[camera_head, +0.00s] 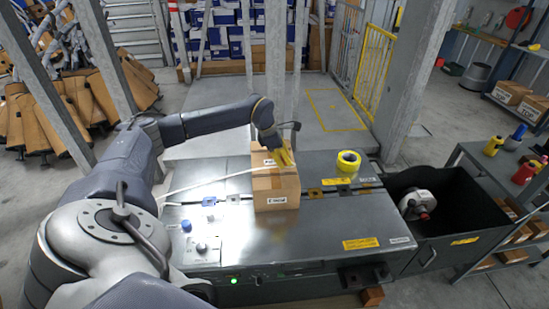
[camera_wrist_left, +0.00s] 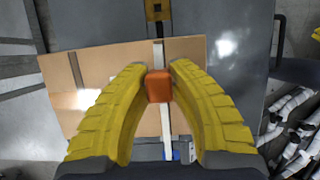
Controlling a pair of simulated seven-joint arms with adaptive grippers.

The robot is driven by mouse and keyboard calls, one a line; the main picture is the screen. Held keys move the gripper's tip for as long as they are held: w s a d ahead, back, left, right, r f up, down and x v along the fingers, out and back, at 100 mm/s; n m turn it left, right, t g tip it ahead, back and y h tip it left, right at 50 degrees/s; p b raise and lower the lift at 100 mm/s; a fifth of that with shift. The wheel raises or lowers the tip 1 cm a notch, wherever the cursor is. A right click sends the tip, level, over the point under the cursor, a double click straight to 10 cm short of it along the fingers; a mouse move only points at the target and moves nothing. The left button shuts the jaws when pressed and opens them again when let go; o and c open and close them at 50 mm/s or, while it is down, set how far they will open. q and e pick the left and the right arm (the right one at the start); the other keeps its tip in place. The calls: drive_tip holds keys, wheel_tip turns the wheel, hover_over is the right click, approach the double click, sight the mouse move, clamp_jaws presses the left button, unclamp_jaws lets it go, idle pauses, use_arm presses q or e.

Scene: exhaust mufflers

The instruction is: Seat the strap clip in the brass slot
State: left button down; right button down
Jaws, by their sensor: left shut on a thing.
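The strap clip, a small orange-red block (camera_wrist_left: 158,86), sits between the yellow fingertips of my left gripper (camera_wrist_left: 159,78), which is shut on it. In the head view the same gripper (camera_head: 284,157) is over the top of the cardboard box (camera_head: 276,190), and its fingers hide the clip. A white strap (camera_head: 215,182) runs from the left onto the box; in the left wrist view the strap (camera_wrist_left: 165,120) passes below the clip. A brass plate with a dark slot (camera_wrist_left: 157,9) lies beyond the box edge, apart from the clip. My right gripper is out of view.
The box stands on a grey metal machine top (camera_head: 340,215). A yellow tape roll (camera_head: 348,161) is at the back right. A black bin (camera_head: 460,236) stands right of the machine.

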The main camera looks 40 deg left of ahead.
use_arm(q)
drive_tip(key=w+d, duration=0.6)
drive_tip(key=shift+w+x, duration=0.15)
drive_tip(key=shift+x, duration=3.15)
drive_tip(key=shift+w+x, duration=0.2)
drive_tip(key=shift+x, duration=3.15)
drive_tip(key=shift+r, duration=0.1)
